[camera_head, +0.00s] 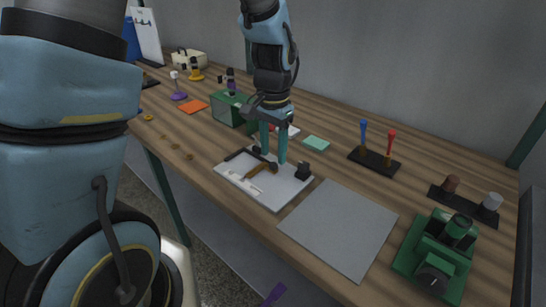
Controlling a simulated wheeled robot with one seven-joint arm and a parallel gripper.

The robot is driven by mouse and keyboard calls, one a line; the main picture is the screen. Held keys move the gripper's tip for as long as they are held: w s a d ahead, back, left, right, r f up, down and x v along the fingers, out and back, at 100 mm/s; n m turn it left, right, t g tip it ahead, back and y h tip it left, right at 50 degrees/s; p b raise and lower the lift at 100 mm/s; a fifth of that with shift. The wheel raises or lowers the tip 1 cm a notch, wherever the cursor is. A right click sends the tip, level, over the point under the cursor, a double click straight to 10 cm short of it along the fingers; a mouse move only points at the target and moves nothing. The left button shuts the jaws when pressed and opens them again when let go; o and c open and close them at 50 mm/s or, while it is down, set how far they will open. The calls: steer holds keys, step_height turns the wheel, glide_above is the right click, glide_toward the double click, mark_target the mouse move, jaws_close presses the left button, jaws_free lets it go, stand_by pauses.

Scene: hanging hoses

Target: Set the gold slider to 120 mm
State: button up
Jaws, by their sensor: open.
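A white board (270,195) lies near the front edge of the wooden table. On it is a gold-brown piece (256,169), which looks like the gold slider, with dark parts around it. The fingers partly hide the middle of the board. I cannot tell whether they touch the slider. Any scale markings are too small to read.
A flat grey sheet (340,228) lies right of the board, with a green machine (437,257) beyond it. A green box (230,108) stands behind left. A black base with blue and red levers (375,160) is behind right. Small gold rings lie along the left front edge.

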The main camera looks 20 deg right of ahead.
mark_target(261, 171)
steer(key=shift+f, duration=1.5)
jaws_close()
